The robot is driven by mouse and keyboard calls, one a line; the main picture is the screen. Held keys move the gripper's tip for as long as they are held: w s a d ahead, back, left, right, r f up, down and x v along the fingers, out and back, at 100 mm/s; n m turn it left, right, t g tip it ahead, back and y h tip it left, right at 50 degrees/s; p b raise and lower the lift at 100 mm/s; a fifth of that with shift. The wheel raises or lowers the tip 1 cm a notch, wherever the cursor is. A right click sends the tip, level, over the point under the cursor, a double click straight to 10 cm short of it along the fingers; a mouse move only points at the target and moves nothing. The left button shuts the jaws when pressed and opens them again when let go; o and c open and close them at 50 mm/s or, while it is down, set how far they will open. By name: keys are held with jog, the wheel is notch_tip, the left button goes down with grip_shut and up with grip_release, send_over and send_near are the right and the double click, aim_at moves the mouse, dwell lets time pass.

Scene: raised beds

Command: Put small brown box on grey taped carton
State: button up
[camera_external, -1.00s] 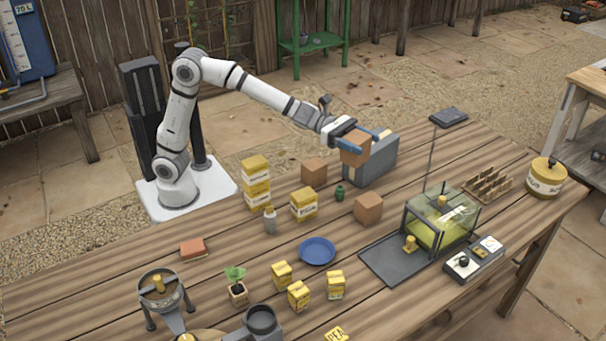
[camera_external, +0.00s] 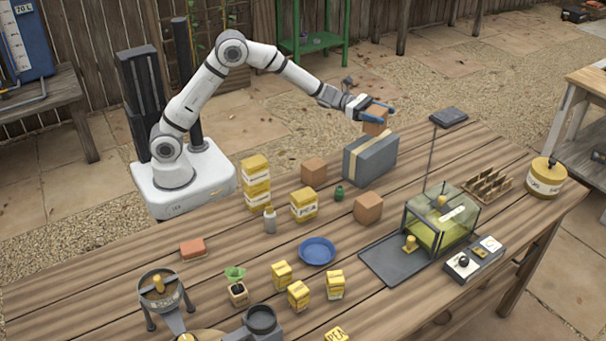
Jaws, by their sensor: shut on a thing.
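My gripper (camera_external: 378,110), with blue fingers, is shut on a small brown box (camera_external: 374,124). It holds the box over the far side of the grey taped carton (camera_external: 376,162). The carton stands on the wooden table with a pale tape band over its top and side. The box's lower edge appears close to or above the carton's top rear edge in the picture. I cannot tell whether they touch. Two similar brown boxes stand on the table: one left of the carton (camera_external: 314,171) and one in front of it (camera_external: 368,208).
A glass-walled case (camera_external: 440,225) with a thin upright rod stands to the right. A blue plate (camera_external: 317,251) lies in front.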

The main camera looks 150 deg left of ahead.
aim_at(383, 127)
notch_tip(383, 127, down, 4)
jog(key=shift+f, duration=0.1)
jog(key=shift+f, duration=0.15)
dwell(0.4)
jog(key=o, duration=1.1)
jog(key=shift+c, duration=0.2)
jog(key=shift+r+p, duration=0.35)
jog(key=b+v, duration=0.2)
jog(key=v, duration=1)
jog(key=shift+f, duration=0.2)
